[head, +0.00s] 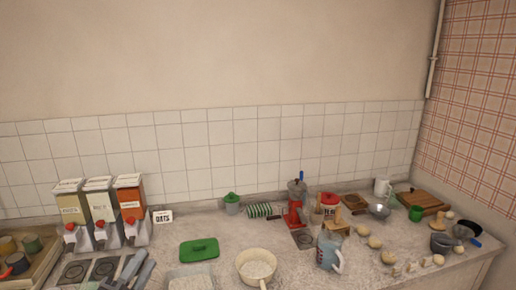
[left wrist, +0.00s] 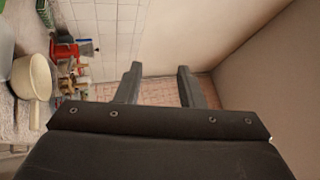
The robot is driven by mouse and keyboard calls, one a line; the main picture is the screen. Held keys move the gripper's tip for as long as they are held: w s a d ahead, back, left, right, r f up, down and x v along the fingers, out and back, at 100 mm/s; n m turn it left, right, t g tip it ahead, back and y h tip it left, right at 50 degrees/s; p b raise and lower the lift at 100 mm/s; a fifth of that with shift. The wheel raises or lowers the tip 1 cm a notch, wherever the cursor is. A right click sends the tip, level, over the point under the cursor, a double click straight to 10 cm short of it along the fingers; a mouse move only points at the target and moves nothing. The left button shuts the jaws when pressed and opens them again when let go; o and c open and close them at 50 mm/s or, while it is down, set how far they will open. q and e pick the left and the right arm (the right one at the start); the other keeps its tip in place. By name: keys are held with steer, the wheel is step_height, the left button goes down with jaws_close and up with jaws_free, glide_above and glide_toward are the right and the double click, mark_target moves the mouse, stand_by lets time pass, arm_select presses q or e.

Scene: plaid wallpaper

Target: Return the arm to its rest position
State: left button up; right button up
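My left gripper (head: 145,259) shows at the lower left edge of the head view, above the front of the counter. Its two dark grey fingers point up and to the right. In the left wrist view the gripper (left wrist: 160,69) has its fingers apart, with nothing between them; wall and plaid wallpaper show through the gap. My right gripper is in neither view.
Three dispensers with red knobs, the orange one (head: 130,200) among them, stand behind the gripper. A green lid (head: 199,250) and a cream pan (head: 256,267) lie to its right. Jars, a jug (head: 328,251) and boards crowd the counter's right side.

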arm_select(q)
steer(key=s+a+f+n+g+y, duration=0.7)
steer(key=s+a+f+n+y, duration=0.45)
steer(key=n+y, duration=0.55)
steer(key=s+d+f+n+g+h, duration=0.2)
steer(key=s+f+g+h, duration=0.1)
steer(key=s, duration=0.3)
steer(key=s+d+f+n+g+h, duration=0.1)
steer(key=s+d+f+g+h, duration=0.1)
steer(key=s+f+g, duration=0.35)
steer(key=s+d+f+n+g+h, duration=0.2)
steer(key=s+d+h, duration=0.1)
steer(key=s, duration=0.5)
step_height(320, 180, down, 30)
steer(key=a+f+b, duration=0.1)
steer(key=a+b, duration=0.1)
steer(key=b, duration=0.3)
steer(key=s+d+f+g+b, duration=0.1)
steer(key=s+f+g+b, duration=0.1)
steer(key=s+f, duration=1.3)
step_height(320, 180, down, 2)
steer(key=shift+s+d+f+h+b, duration=0.1)
steer(key=shift+s+d+h+b, duration=0.1)
steer(key=shift+h+b, duration=0.25)
